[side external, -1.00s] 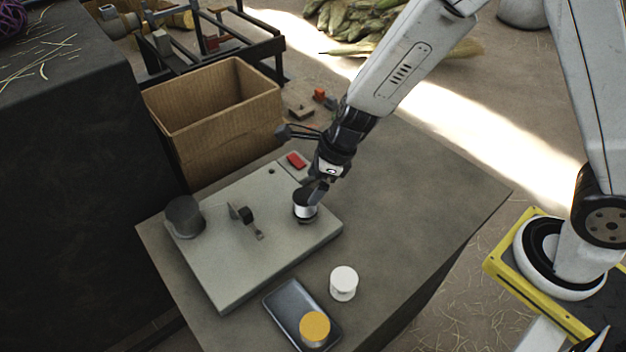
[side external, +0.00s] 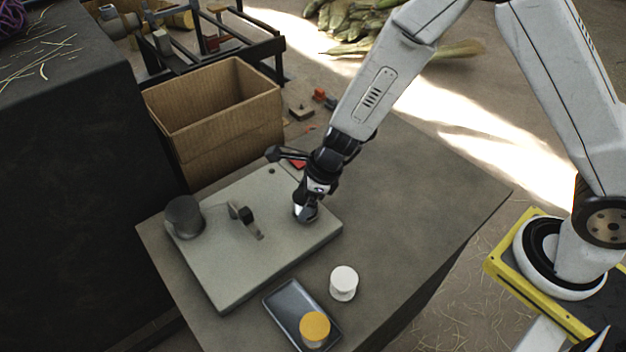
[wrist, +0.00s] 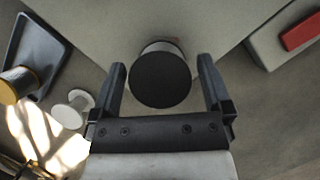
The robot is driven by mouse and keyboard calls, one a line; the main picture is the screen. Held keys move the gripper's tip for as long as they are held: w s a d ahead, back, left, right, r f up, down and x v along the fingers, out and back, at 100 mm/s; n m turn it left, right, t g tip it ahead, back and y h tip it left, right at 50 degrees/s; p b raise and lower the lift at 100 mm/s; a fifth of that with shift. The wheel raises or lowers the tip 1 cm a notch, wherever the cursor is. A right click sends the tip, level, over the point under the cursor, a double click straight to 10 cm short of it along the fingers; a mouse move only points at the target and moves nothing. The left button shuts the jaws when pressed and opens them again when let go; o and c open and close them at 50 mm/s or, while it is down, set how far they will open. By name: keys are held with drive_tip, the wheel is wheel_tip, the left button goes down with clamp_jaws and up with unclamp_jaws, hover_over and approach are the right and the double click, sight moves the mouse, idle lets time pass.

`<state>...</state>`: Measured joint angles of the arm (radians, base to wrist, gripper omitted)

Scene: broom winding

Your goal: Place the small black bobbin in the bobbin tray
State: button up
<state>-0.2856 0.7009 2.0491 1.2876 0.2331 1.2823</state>
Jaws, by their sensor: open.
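The small black bobbin (wrist: 160,80) has a black round top and a pale body. It stands on the right part of the grey plate (side external: 225,280). In the side view my gripper (side external: 305,212) hides most of it. In the wrist view my gripper (wrist: 160,85) is open, with one finger on each side of the bobbin and a gap visible at both sides. The bobbin tray (side external: 281,307) is a dark shallow tray at the table's front. It holds a bobbin with a yellow-orange top (side external: 314,327); the tray also shows in the wrist view (wrist: 45,50).
A white bobbin (side external: 344,283) stands on the table right of the tray. A dark grey cylinder (side external: 184,216) and a small bracket (side external: 245,216) are on the plate. A cardboard box (side external: 225,125) stands behind. The table's right side is clear.

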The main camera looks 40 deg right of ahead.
drive_tip(key=shift+w+a+f, duration=0.15)
drive_tip(key=shift+a+f, duration=0.1)
drive_tip(key=shift+f, duration=0.4)
drive_tip(key=c, duration=1.3)
drive_tip(key=shift+o, duration=0.2)
drive_tip(key=shift+r, duration=0.2)
drive_tip(key=shift+r, duration=1.2)
drive_tip(key=s+d+r, duration=0.4)
drive_tip(key=s+r, duration=0.6)
drive_tip(key=s, duration=0.3)
drive_tip(key=shift+s+d, duration=0.15)
drive_tip(key=shift+r, duration=0.1)
